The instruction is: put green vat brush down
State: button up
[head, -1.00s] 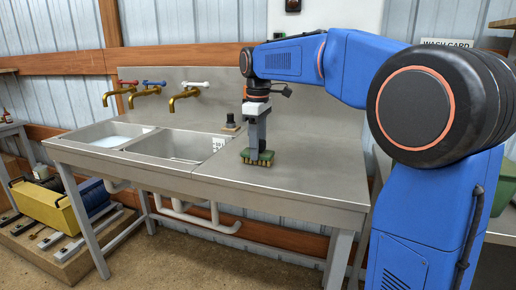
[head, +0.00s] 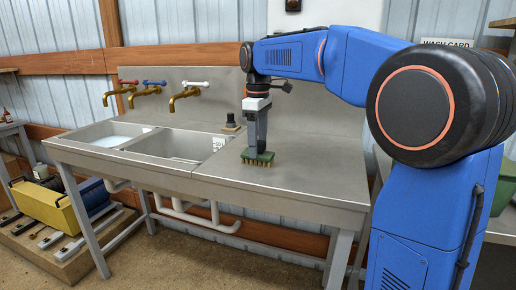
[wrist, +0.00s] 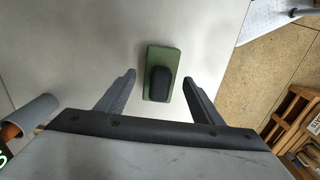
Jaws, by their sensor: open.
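The green vat brush (head: 259,157) stands bristles down on the steel counter (head: 300,180), right of the sinks. In the wrist view the brush (wrist: 150,58) shows its green block from above, with a black grip (wrist: 159,83) on top. My gripper (head: 254,145) is just above the brush. In the wrist view my gripper (wrist: 162,82) is open, with one finger on each side of the black grip and a gap on both sides. In the head view the fingers hide the grip.
Two sink basins (head: 180,146) lie left of the counter, with brass taps (head: 145,92) on the wall behind. A small dark object (head: 231,122) stands behind the gripper. The counter to the right and in front of the brush is clear.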

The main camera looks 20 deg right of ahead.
notch_tip(320, 180, up, 11)
jog(key=shift+f, duration=0.2)
dwell(0.4)
